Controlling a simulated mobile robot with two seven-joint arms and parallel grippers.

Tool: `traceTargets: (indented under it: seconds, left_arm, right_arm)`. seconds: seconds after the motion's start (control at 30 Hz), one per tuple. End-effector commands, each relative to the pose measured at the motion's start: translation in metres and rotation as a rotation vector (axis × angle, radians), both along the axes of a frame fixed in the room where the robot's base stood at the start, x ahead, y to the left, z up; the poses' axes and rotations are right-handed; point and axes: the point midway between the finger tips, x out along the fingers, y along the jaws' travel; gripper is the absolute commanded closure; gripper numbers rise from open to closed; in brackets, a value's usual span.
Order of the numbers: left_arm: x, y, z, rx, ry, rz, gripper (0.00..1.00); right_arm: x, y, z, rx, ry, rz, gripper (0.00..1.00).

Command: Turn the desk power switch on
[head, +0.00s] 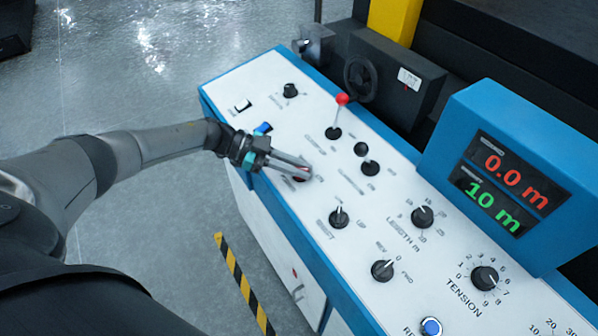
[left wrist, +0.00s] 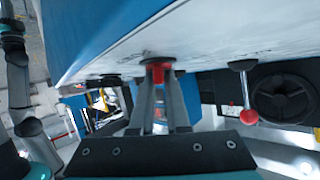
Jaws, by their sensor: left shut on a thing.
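The white-topped control desk (head: 330,185) with blue edges runs diagonally through the head view. My left gripper (head: 302,170) reaches over its left edge, with its fingertips at a red switch knob that they mostly hide. In the left wrist view my left gripper (left wrist: 163,85) is shut on the red switch knob (left wrist: 157,68), which has a dark round base against the desk's panel. I take this for the power switch, but its label is covered or too blurred to read. My right gripper does not show.
Black knobs (head: 339,217) stand around the gripper. A red-ball lever (head: 342,99) stands farther back. A blue display box (head: 510,170) reads 0.0 m and 10 m. A dark handwheel (head: 360,78) is at the back.

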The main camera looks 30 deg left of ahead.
Motion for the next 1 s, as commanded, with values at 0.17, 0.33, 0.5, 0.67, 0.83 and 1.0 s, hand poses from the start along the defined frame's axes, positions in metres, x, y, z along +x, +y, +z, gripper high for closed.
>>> traceTargets:
  seconds: [0.17, 0.33, 0.5, 0.67, 0.83, 1.0]
  left_arm:
    - [-0.0015, -0.0005, -0.0032, 0.008, 0.001, -0.017, 1.00]
    - [-0.0018, -0.0009, -0.0029, 0.008, 0.002, -0.019, 1.00]
    - [-0.0019, -0.0012, -0.0031, 0.009, 0.001, -0.019, 0.84]
    - [-0.0016, -0.0010, -0.0028, 0.007, 0.001, -0.018, 0.66]
    - [-0.0010, -0.0009, -0.0017, 0.005, 0.000, -0.016, 0.56]
    - [-0.0007, -0.0001, -0.0007, 0.004, -0.001, -0.016, 0.56]
  right_arm:
    - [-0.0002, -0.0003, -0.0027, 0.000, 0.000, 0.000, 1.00]
    - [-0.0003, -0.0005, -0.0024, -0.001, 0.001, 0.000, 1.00]
    - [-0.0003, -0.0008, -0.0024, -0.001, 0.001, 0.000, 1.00]
    - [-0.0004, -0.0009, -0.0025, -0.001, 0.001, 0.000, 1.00]
    - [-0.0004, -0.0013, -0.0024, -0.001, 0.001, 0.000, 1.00]
    - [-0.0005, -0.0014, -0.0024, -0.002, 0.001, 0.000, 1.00]
